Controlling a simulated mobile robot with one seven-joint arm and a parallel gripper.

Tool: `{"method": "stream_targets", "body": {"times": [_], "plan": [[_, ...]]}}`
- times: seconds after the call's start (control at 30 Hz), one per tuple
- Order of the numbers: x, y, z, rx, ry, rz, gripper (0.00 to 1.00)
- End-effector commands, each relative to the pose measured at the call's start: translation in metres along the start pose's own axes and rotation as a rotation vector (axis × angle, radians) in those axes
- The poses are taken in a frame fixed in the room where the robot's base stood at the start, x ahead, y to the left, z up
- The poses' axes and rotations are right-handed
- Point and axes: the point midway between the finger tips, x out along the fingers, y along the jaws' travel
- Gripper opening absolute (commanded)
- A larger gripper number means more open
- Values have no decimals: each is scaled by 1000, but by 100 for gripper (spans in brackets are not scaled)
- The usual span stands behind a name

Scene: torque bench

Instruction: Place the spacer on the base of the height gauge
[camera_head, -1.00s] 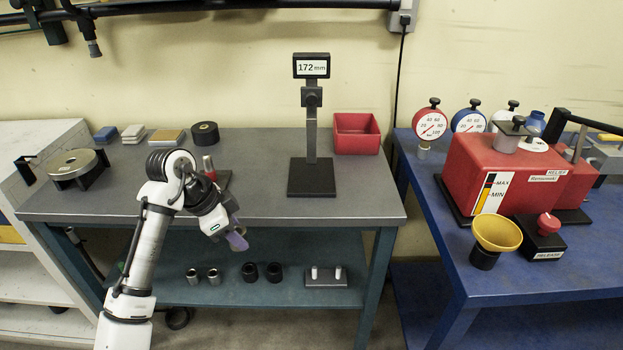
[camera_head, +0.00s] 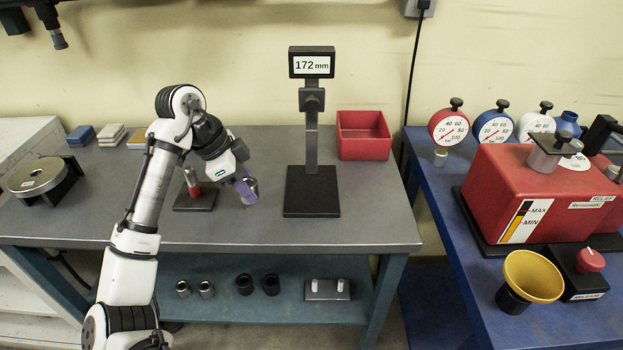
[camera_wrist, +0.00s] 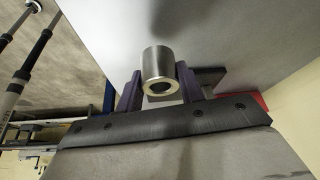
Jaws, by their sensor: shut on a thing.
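The spacer is a short steel cylinder with a bore (camera_wrist: 159,68), held between the two purple fingers of my gripper (camera_wrist: 160,92) in the wrist view. In the head view my gripper (camera_head: 246,188) is shut on the spacer (camera_head: 252,187), just above the grey bench top and left of the height gauge. The height gauge has a black square base (camera_head: 312,192), a grey column (camera_head: 312,140) and a display (camera_head: 311,64) reading 172 mm. The base is bare, and the spacer is apart from it. I cannot tell the exact gap below the spacer.
A stand with a red-collared post (camera_head: 194,190) is close left of my gripper. A red bin (camera_head: 363,137) is behind right of the gauge. Steel and black rings lie on the lower shelf (camera_head: 310,262). The bench top in front of the gauge (camera_head: 330,235) is clear.

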Motion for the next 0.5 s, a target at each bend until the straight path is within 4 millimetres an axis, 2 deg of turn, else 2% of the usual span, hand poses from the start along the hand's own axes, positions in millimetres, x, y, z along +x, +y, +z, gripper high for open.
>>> {"method": "stream_targets", "body": {"times": [0.03, 0.2, 0.33, 0.5], "plan": [[4, 1, -17, 9, 4, 3, 4], [20, 0, -56, 5, 2, 1, 4], [30, 1, -74, 3, 1, 1, 4], [36, 0, -85, 0, 1, -2, 4]]}}
